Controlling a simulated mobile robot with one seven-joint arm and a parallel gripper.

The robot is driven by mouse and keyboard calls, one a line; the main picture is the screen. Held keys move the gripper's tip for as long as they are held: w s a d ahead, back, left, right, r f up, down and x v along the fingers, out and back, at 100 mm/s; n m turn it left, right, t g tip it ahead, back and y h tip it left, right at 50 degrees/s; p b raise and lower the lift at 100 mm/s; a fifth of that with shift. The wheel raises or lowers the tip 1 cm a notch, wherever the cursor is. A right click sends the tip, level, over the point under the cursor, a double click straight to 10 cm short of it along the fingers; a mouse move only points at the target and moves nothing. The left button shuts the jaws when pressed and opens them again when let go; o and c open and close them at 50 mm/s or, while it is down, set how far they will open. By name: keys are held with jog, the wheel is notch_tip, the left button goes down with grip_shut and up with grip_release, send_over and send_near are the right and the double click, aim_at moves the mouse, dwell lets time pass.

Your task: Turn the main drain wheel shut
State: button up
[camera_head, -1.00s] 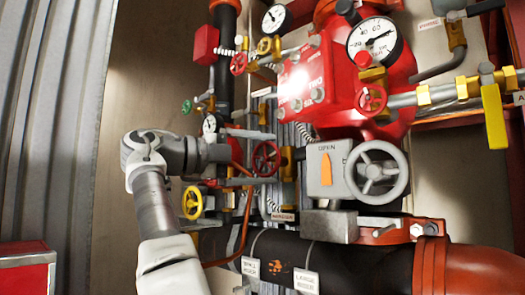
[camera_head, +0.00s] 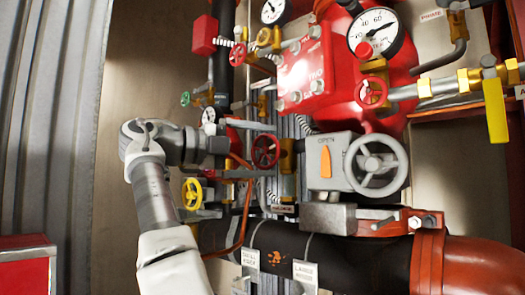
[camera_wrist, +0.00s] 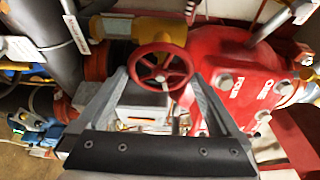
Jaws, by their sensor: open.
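A small red handwheel (camera_head: 266,151) with spokes sits on a brass-coloured valve left of the grey OPEN box. I take it for the main drain wheel, though I cannot read its tag. It also shows in the wrist view as a red wheel (camera_wrist: 162,68) at upper centre. My gripper (camera_head: 262,150) reaches in from the left with its fingers apart, one above and one below the wheel. In the wrist view my open gripper (camera_wrist: 160,82) has a finger on each side of the wheel. I cannot tell whether either finger touches the rim.
A grey handwheel (camera_head: 376,165) and its grey box (camera_head: 325,160) stand to the right. A yellow wheel (camera_head: 192,193) is below my gripper. A red valve body (camera_head: 306,70), a gauge (camera_head: 376,32) and a black pipe (camera_head: 330,258) crowd around. Bare wall is at left.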

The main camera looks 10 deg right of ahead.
jog(key=p+v, duration=0.4)
jog(key=v, duration=0.7)
jog(key=shift+s+a, duration=0.2)
jog(key=shift+a, duration=0.2)
jog(key=shift+s, duration=0.1)
